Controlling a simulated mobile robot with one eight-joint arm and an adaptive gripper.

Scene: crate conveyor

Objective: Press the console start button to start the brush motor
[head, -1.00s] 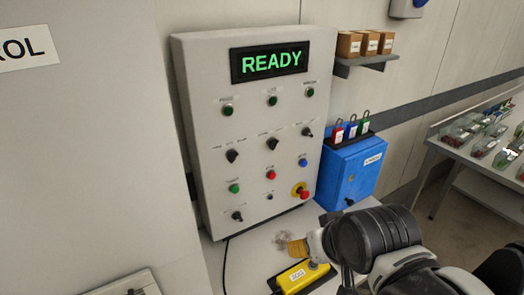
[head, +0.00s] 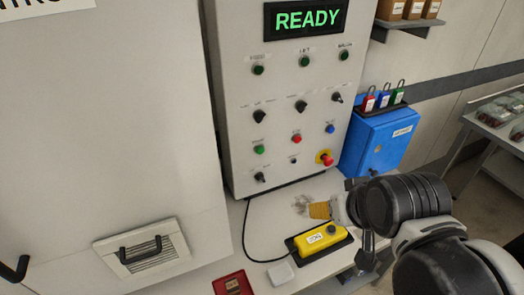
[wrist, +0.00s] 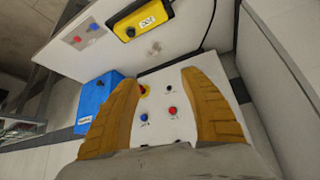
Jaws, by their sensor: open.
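The console (head: 290,100) is a pale upright panel with a green READY display (head: 307,20). A green button (head: 259,149) sits on its lower left, a red button (head: 297,138) in the middle and a blue button (head: 330,129) to the right. Their small labels are too blurred to read. My gripper (head: 322,209) is low in front of the panel, above the bench and apart from the buttons. In the wrist view my gripper (wrist: 160,78) has its orange fingers spread and empty, with red and blue buttons showing between them. The green button is not clear there.
A red emergency knob (head: 325,158) on a yellow base is at the panel's lower right. A yellow pendant (head: 321,239) lies on the bench near my gripper. A blue box (head: 374,143) with padlocks stands right of the console. A handled cabinet (head: 110,130) is at the left.

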